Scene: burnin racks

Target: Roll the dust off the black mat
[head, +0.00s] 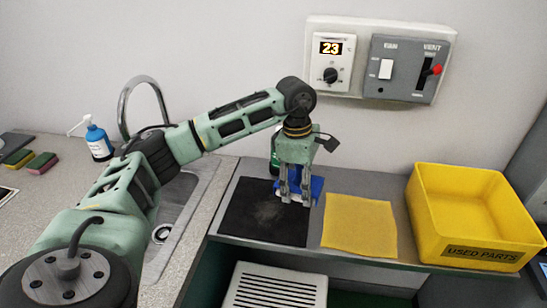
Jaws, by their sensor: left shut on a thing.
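The black mat (243,225) lies flat on the grey counter, right of the sink. My left gripper (294,196) points down over the mat's right part, shut on a blue and white thing, seemingly the roller (317,186). The fingers hide part of it, and I cannot tell whether it touches the mat. My right gripper is not in view.
A yellow cloth (360,226) lies right of the mat. A yellow "USED PARTS" bin (482,254) stands at the right. A green bottle (275,161) is partly hidden behind my gripper. A sink with a tap (124,108), a blue bottle (98,141) and sponges (41,163) are at the left.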

